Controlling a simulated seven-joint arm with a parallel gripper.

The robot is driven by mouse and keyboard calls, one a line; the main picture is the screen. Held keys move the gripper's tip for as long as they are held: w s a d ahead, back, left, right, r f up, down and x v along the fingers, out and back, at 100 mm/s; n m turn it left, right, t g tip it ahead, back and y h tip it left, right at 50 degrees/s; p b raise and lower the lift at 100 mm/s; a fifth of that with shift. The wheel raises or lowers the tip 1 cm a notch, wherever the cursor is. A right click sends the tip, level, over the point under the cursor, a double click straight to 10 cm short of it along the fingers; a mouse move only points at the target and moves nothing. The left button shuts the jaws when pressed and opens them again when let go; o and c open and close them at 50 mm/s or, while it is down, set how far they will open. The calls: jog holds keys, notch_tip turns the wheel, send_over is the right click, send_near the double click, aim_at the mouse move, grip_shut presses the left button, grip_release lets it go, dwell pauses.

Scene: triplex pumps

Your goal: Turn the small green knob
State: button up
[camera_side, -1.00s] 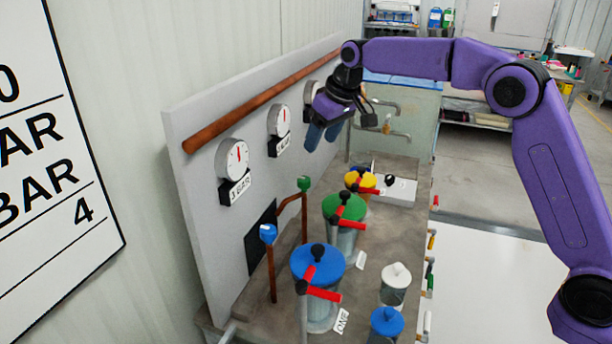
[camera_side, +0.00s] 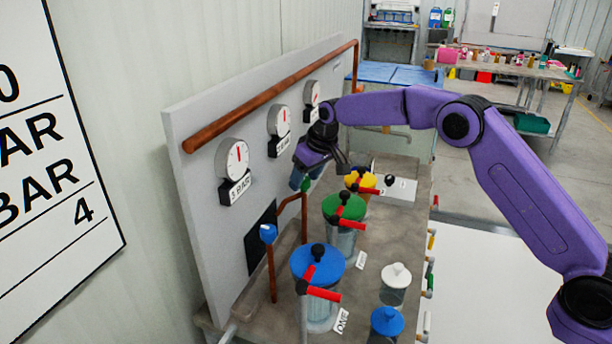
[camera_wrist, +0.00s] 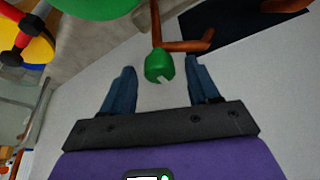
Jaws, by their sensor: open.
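The small green knob (camera_wrist: 159,66) sits at the end of a thin copper pipe (camera_wrist: 185,46). In the wrist view it lies between and slightly beyond the tips of my two blue fingers, with a gap on each side. A pale mark shows on its near end. My gripper (camera_wrist: 160,78) is open and empty. In the side view my gripper (camera_side: 304,182) points down at the top of the copper pipe, and the knob (camera_side: 307,184) is mostly hidden by the fingers. I cannot tell there whether they touch.
A grey panel with gauges (camera_side: 235,160) stands close behind the knob. A blue knob (camera_side: 268,233) on another pipe is nearer the camera. Large blue (camera_side: 318,262), green (camera_side: 345,207) and yellow (camera_side: 360,179) pump tops with red handles stand to the right.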

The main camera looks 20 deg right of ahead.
jog(key=shift+c, duration=0.2)
jog(key=c, duration=1)
jog(key=m+h, duration=0.1)
jog(key=m, duration=0.1)
jog(key=m+h, duration=0.1)
jog(key=m, duration=0.2)
jog(key=shift+a+t, duration=0.15)
jog(key=shift+t, duration=0.15)
jog(key=m+h, duration=0.2)
jog(key=m, duration=0.3)
jog(key=shift+a, duration=0.1)
jog(key=shift+m+g, duration=0.4)
